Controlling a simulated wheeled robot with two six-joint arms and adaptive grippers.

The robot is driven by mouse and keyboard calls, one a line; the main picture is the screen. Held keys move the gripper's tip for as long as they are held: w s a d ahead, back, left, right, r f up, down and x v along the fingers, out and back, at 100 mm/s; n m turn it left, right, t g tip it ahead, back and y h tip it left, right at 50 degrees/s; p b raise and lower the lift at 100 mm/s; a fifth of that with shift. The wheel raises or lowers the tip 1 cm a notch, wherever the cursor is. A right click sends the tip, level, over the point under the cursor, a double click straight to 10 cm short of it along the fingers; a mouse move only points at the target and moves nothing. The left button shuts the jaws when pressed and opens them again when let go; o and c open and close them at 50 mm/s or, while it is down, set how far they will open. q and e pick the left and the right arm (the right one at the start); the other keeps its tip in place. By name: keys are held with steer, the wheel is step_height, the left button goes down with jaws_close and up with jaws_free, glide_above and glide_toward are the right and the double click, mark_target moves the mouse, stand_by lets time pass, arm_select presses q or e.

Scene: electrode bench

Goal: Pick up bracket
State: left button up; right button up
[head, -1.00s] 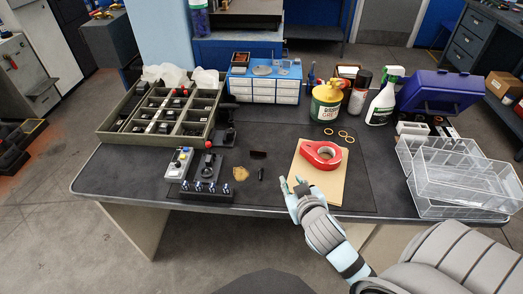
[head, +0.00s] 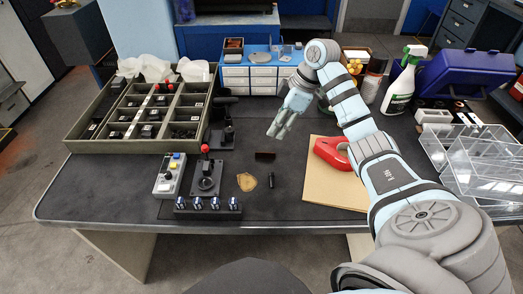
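My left gripper is not in view.
A yellowish patch (head: 247,182) and a red-knobbed joystick box (head: 206,176) lie to the left. A compartment tray (head: 92,146) stands at the back left. A red tape dispenser (head: 327,151) sits on brown cardboard (head: 318,191). Clear bins (head: 470,150) stand at the right.

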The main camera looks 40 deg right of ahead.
steer(key=x, duration=0.3)
steer(key=b+x, duration=0.1)
steer(key=shift+s+f, duration=0.25)
steer(key=shift+f, duration=0.1)
steer(key=x, duration=0.2)
steer(key=b+x, duration=0.1)
steer(key=x, duration=0.1)
steer(key=d+b+x, duration=0.1)
steer(key=x, duration=0.1)
steer(key=shift+w+a+f, duration=0.1)
steer(key=shift+w+f, duration=0.05)
steer(key=shift+f, duration=0.15)
steer(key=shift+w, duration=0.1)
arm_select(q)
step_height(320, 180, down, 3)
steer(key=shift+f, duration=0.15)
arm_select(e)
jaws_close()
